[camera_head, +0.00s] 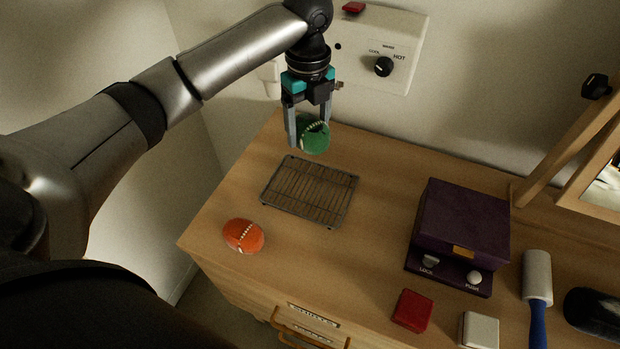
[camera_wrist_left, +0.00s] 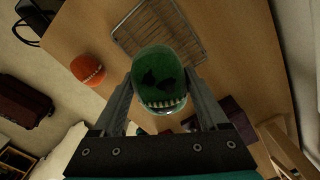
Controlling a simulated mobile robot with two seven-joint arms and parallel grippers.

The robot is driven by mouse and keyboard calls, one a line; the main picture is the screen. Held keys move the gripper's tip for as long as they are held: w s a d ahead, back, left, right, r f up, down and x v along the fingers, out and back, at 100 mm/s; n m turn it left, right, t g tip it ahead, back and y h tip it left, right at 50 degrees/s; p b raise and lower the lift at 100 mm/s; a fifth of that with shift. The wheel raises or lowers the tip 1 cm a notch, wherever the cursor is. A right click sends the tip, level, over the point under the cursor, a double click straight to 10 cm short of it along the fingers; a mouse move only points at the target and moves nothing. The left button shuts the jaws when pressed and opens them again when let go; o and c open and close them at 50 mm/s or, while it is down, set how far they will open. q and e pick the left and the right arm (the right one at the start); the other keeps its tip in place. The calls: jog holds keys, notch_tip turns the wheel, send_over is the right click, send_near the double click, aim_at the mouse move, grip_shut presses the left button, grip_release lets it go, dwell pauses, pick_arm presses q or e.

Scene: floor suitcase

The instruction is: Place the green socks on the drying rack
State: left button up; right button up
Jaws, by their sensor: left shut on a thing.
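The green socks (camera_head: 315,137), a rounded bundle with a pale stitched line, are held in my left gripper (camera_head: 308,140). The gripper is shut on them and holds them above the dresser top, near the far edge of the drying rack. The left wrist view also shows the green socks (camera_wrist_left: 158,78) between the two fingers (camera_wrist_left: 160,95). The drying rack (camera_head: 310,190) is a small dark wire grid lying flat on the wooden top, with nothing on it. It shows partly behind the socks in the left wrist view (camera_wrist_left: 188,38). My right gripper is out of view.
An orange bundle (camera_head: 243,236) lies left of the rack. A wall panel with a dial (camera_head: 383,67) is behind. Wood is clear between rack and box.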

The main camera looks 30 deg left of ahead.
pick_arm(q)
notch_tip(320, 180, down, 14)
jog(key=shift+f+b, duration=0.25)
jog(key=shift+b, duration=0.8)
jog(key=shift+f, duration=0.2)
jog(key=o, duration=1.2)
jog(key=shift+o, duration=0.2)
notch_tip(320, 180, up, 12)
jog(key=shift+r+p, duration=0.25)
jog(key=shift+p, duration=0.75)
